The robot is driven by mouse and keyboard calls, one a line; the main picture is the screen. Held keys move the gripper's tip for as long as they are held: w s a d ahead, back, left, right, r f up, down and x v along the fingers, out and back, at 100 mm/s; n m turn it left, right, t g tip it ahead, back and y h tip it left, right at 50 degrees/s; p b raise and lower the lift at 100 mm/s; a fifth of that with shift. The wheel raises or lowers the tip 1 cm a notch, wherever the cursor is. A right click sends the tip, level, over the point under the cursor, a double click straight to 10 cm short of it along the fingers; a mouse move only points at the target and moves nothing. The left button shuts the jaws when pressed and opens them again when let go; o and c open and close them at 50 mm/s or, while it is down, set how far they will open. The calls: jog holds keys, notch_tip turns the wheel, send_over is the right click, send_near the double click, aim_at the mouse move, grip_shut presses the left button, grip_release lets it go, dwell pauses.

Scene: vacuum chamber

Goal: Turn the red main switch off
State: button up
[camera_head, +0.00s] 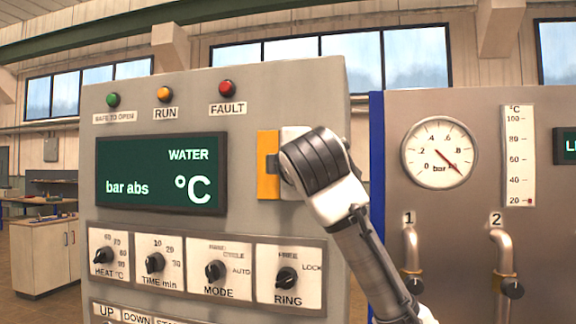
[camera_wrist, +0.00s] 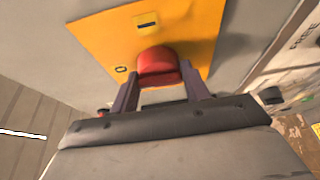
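The red main switch (camera_wrist: 158,64) sits on a yellow plate (camera_wrist: 205,30) in the wrist view. A small dark mark (camera_wrist: 147,23) is above it on the plate and a small round mark (camera_wrist: 121,69) is left of it. My gripper (camera_wrist: 161,72) has one finger on each side of the red knob, with no clear gap at either fingertip, so it looks shut on it. In the head view the yellow plate (camera_head: 267,182) shows at the cabinet's right side, and my gripper and wrist hide the red knob. The knob's exact turn is hard to read.
Left of the plate is a dark green display (camera_head: 160,175), with three lamps above it. A row of black knobs, including the RING knob (camera_head: 286,278), lies below. A panel with a round gauge (camera_head: 439,152) and pipes stands to the right.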

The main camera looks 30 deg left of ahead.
jog(key=o, duration=0.4)
jog(key=b+v, duration=0.5)
jog(key=v, duration=0.9)
jog(key=shift+a, duration=0.1)
